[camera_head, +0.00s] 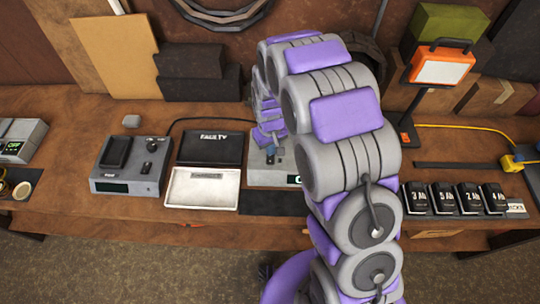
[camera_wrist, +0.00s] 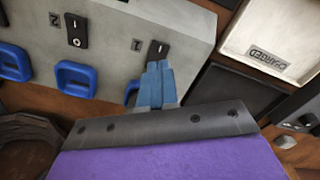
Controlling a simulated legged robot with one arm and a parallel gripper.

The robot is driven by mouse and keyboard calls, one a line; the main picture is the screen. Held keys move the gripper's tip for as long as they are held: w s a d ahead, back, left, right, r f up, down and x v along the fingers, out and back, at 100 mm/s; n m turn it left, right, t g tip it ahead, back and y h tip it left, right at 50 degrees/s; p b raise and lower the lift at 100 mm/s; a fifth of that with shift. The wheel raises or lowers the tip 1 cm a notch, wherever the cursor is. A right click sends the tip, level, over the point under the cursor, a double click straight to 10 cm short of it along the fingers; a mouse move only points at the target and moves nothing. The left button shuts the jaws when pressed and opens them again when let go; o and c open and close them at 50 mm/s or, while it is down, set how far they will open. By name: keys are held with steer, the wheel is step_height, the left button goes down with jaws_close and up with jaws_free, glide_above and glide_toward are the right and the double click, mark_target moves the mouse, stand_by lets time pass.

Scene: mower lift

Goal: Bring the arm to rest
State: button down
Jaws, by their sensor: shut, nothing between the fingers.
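My arm arches up and over the workbench in the head view, and my gripper (camera_head: 271,157) hangs down above a grey box (camera_head: 262,176) with a display, mostly hidden by my arm. In the wrist view, my blue fingers (camera_wrist: 155,84) are together with nothing between them. Their tips are close to a black rocker switch (camera_wrist: 157,52) on a grey panel (camera_wrist: 115,40). I cannot tell whether they touch it. A blue handle (camera_wrist: 76,77) and another black switch (camera_wrist: 76,30) are also on this panel.
Several black battery packs (camera_head: 455,199) stand at the right. An orange work lamp (camera_head: 442,65) stands behind them. The bench front edge runs below.

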steer(key=shift+r, duration=0.95)
